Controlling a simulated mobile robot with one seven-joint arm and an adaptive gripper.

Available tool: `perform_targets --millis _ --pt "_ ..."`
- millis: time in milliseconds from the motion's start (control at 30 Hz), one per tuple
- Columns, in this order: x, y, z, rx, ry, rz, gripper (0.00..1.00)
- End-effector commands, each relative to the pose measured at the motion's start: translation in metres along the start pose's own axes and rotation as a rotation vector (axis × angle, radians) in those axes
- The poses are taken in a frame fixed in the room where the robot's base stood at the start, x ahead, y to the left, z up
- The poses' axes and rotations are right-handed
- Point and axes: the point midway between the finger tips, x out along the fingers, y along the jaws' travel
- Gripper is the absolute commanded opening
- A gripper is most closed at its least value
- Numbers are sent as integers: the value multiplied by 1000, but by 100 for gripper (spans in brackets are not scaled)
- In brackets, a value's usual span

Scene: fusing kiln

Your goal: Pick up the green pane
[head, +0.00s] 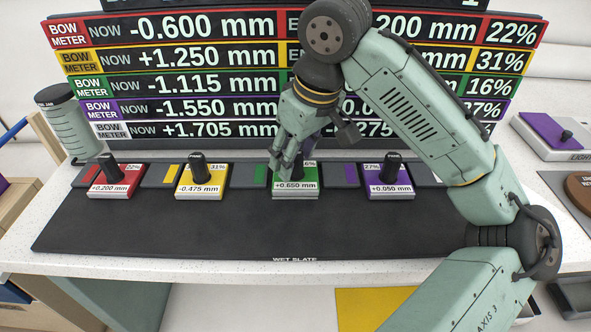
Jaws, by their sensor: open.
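The green pane (309,183) lies in the row at the back of the dark slate mat, right of centre, with a "+0.650 mm" label on its front edge. It looks a little thicker or higher than its neighbours. My gripper (289,168) is open and points down right at this pane, its fingers around or just in front of the black knob. The arm hides most of the knob, and I cannot tell whether the fingers touch it.
The red pane (131,181), yellow pane (186,184) and purple pane (405,187) stand in the same row with black knobs. The meter board (200,85) rises close behind. A ribbed jar (72,125) stands left. The front of the slate mat (170,235) is clear.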

Motion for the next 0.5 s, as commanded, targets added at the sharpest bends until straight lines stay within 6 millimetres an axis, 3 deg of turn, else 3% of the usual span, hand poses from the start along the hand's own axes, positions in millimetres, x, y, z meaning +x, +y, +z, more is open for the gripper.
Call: perform_targets --millis 267,500 --pt "6 0 0 0 1 0 46" --pt "5 0 0 0 0 0 32"
